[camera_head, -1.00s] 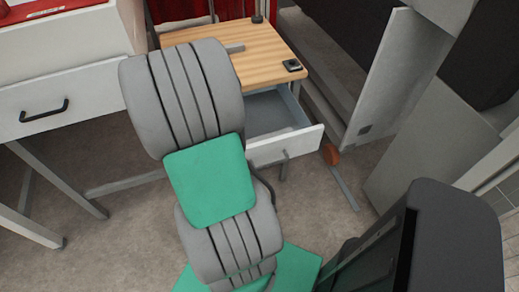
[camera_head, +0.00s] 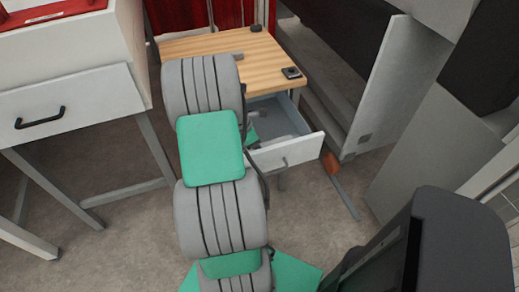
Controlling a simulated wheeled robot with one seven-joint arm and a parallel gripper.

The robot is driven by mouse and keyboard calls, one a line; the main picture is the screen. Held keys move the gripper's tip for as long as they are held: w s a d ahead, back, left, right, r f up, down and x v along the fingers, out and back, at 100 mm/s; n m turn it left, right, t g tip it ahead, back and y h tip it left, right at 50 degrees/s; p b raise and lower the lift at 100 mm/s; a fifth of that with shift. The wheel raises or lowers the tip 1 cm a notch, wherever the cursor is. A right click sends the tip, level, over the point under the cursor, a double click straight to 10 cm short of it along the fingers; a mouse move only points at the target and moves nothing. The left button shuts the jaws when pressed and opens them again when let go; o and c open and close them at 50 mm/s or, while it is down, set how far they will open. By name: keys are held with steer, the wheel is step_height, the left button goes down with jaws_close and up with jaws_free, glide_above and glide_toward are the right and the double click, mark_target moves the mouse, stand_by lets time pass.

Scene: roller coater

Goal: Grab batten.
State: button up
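I cannot make out the batten for certain in this view. My arm, grey with green panels, reaches up the middle toward the open drawer (camera_head: 290,152) of the wooden-topped table (camera_head: 205,45). A small green part of my arm shows at the drawer's left side.
A small dark object (camera_head: 291,73) lies on the tabletop's right corner. An orange-ended grey bar (camera_head: 340,183) slants down to the floor right of the drawer. A white drawer cabinet (camera_head: 70,100) stands left, and grey panels (camera_head: 435,155) stand right. Bare floor lies between.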

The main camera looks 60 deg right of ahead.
jaws_close()
stand_by(0.3)
stand_by(0.3)
